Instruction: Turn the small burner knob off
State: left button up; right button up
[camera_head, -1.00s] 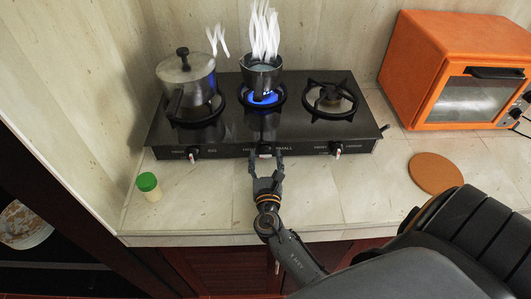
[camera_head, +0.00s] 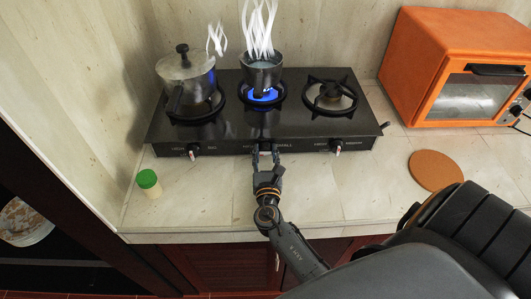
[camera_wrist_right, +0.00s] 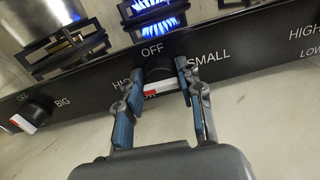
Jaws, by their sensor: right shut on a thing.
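The small burner knob (camera_wrist_right: 159,85) is the middle one on the stove's black front panel, between the labels OFF, HIGH and SMALL in the right wrist view. It is dark with a white bar and a red end, and the bar lies roughly sideways. My right gripper (camera_wrist_right: 160,82) has its blue-padded fingers on either side of the knob, shut on it. In the head view my right gripper (camera_head: 265,152) reaches the panel and partly covers the knob. A blue flame (camera_head: 263,94) burns under the middle pot. My left gripper is not in view.
The middle pot (camera_head: 262,72) steams on the black stove (camera_head: 235,122). A lidded pot (camera_head: 187,78) stands on the left burner; the right burner (camera_head: 330,97) is bare. A green-lidded jar (camera_head: 149,183), an orange oven (camera_head: 440,75) and a round cork mat (camera_head: 435,170) stand around. The front counter is mostly clear.

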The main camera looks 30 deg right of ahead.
jog(key=m+b, duration=0.1)
jog(key=m, duration=0.1)
jog(key=m+b, duration=0.2)
jog(key=shift+d+f, duration=0.1)
jog(key=shift+f, duration=0.1)
jog(key=m+b, duration=0.4)
jog(key=shift+f+m, duration=0.1)
jog(key=shift+m, duration=0.3)
jog(key=m+b, duration=0.3)
jog(key=m, duration=0.1)
jog(key=shift+s+d+m+b, duration=0.1)
jog(key=shift+m+b, duration=1.35)
jog(key=shift+m, duration=0.95)
jog(key=o, duration=1.2)
jog(key=shift+c, duration=0.2)
